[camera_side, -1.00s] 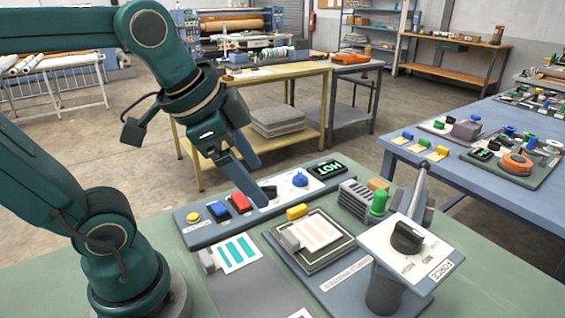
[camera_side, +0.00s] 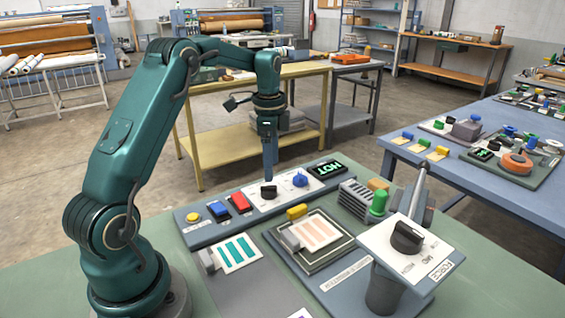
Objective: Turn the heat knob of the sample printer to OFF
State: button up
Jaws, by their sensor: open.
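The printer's control strip (camera_side: 205,237) lies along the back of the green bench. It carries a black knob (camera_side: 268,192) and a blue knob (camera_side: 300,179) on a white plate, and a display (camera_side: 327,170) reading HOT in green. The lettering by these two knobs is too small to read, so I cannot tell which is the heat knob or its setting. My gripper (camera_side: 268,178) points straight down just above the black knob, apparently open and empty. The fingers line up one behind the other here, and I cannot tell whether they touch the knob.
Yellow (camera_side: 193,217), blue (camera_side: 218,209) and red (camera_side: 239,203) buttons sit left of the black knob. A tilted FORCE panel (camera_side: 385,240) with another black knob (camera_side: 406,238) stands front right. The sample plate (camera_side: 312,257) and a green knob (camera_side: 377,202) are nearby.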

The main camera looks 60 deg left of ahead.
aim_at(269, 186)
jog(key=shift+s+a+f, duration=0.2)
jog(key=shift+f, duration=0.3)
jog(key=shift+s+a+f, duration=0.15)
jog(key=shift+f, duration=2.45)
jog(key=shift+n, duration=0.3)
grip_shut()
